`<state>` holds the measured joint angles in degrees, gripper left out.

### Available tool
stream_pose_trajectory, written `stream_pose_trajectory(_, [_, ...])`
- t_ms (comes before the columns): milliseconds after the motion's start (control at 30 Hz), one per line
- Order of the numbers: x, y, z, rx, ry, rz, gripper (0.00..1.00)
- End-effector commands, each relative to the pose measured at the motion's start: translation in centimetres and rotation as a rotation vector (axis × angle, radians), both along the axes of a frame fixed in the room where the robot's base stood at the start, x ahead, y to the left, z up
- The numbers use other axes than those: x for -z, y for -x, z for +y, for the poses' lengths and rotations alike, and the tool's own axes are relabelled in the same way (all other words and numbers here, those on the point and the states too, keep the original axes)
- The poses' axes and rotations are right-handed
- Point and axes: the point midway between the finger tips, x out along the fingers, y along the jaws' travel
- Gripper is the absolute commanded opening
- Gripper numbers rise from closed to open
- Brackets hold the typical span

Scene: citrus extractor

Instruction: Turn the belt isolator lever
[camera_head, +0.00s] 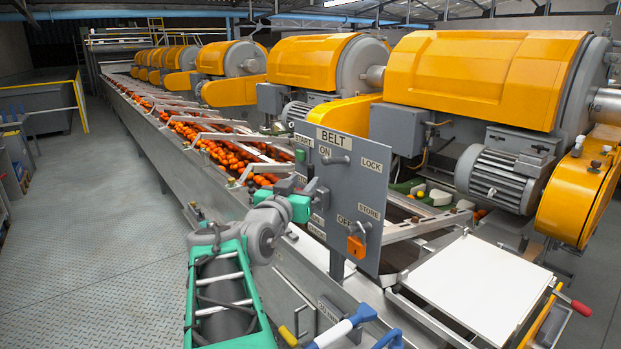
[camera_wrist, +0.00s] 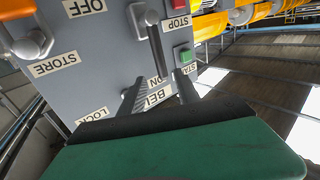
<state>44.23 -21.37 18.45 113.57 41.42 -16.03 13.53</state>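The belt isolator panel (camera_head: 350,192) is a grey upright board marked BELT, ON, OFF, LOCK and STORE. In the wrist view the picture is upside down, and the dark lever (camera_wrist: 157,48) runs from its round hub toward the ON label (camera_wrist: 153,82). My gripper (camera_wrist: 160,76) is open, its two dark fingers on either side of the lever's end; I cannot tell whether they touch it. In the head view my green gripper (camera_head: 297,205) is at the panel's left edge and hides part of it. An orange padlock (camera_head: 357,247) hangs by STORE.
A green START button (camera_wrist: 186,55) and a red STOP button (camera_wrist: 179,3) sit beside the lever. A conveyor with oranges (camera_head: 232,154) runs behind the panel. Yellow-covered machines (camera_head: 485,75) stand beyond. A white board (camera_head: 477,283) is at right. The floor (camera_head: 95,235) at left is clear.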

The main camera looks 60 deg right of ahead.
Motion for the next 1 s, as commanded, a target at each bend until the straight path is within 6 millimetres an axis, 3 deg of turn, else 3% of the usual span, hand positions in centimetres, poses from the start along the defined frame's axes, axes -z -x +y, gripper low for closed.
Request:
stream_pose_trajectory(300, [-0.1,-0.8,-5.6,-0.002,-0.005,0.003,0.39])
stream_pose_trajectory(400, [-0.1,-1.0,-6.6,-0.005,-0.004,0.001,0.39])
stream_pose_trajectory(700, [0.0,-1.1,-7.0,-0.008,-0.003,0.001,0.38])
stream_pose_trajectory(1000, [0.0,-1.2,-7.0,-0.008,-0.004,0.001,0.13])
